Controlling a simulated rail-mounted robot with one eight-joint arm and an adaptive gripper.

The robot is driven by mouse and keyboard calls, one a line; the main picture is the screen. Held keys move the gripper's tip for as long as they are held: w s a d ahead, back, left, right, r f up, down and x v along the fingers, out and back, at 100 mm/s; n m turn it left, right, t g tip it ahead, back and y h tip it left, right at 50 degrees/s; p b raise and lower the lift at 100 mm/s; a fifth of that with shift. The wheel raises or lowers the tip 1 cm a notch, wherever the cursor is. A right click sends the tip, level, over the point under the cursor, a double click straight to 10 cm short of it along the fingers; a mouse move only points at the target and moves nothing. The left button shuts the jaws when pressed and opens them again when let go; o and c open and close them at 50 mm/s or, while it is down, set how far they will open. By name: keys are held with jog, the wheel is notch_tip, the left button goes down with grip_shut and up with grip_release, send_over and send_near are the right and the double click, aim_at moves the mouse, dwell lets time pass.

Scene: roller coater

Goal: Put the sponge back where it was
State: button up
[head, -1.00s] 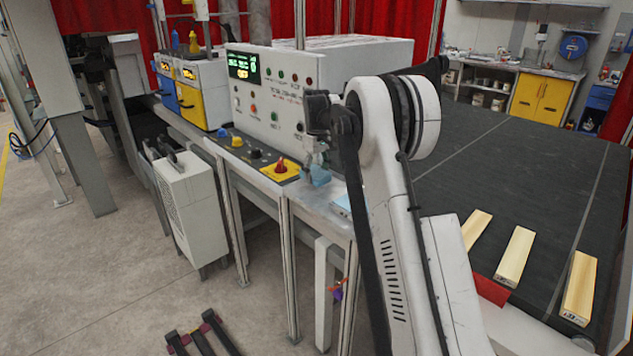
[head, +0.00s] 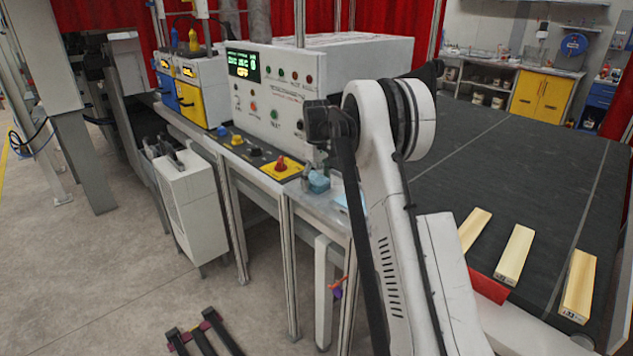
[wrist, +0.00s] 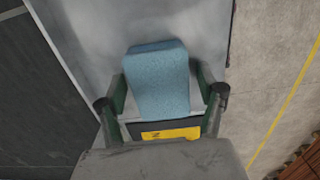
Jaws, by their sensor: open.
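The sponge (wrist: 158,80) is a light blue block on the grey metal tabletop in the wrist view. It also shows small in the head view (head: 318,184), on the ledge in front of the control panel, to the right of the red knob. My gripper (wrist: 163,86) is open, with one green finger on each side of the sponge. A gap shows at the right finger; contact at the left is hard to tell. In the head view my gripper (head: 314,160) is just above the sponge, partly hidden by my arm.
The yellow plate with the red knob (head: 281,169) is close left of the sponge. The control panel (head: 275,95) rises behind. Another light blue item (head: 340,201), partly hidden by my arm, lies to the right. Wooden boards (head: 515,252) lie on the dark belt (head: 480,160).

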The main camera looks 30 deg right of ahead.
aim_at(317, 179)
jog(key=shift+r, duration=0.1)
notch_tip(317, 179, up, 12)
jog(key=s+a+r+t, duration=0.2)
jog(key=s+a+r, duration=0.7)
jog(key=s, duration=0.1)
jog(key=s+a+r+m+t, duration=0.2)
jog(key=s+a, duration=0.5)
jog(key=s, duration=0.5)
jog(key=s+a+f+t, duration=0.1)
jog(key=s+a+f, duration=0.1)
jog(key=s, duration=0.6)
jog(key=s+a+f+t, duration=0.1)
jog(key=s+a+f, duration=0.2)
jog(key=s+f, duration=0.2)
jog(key=s+a+f+m+t, duration=0.1)
jog(key=s+a+f, duration=0.2)
jog(key=s, duration=0.7)
jog(key=shift+s+f+b, duration=0.3)
jog(key=shift+f, duration=0.45)
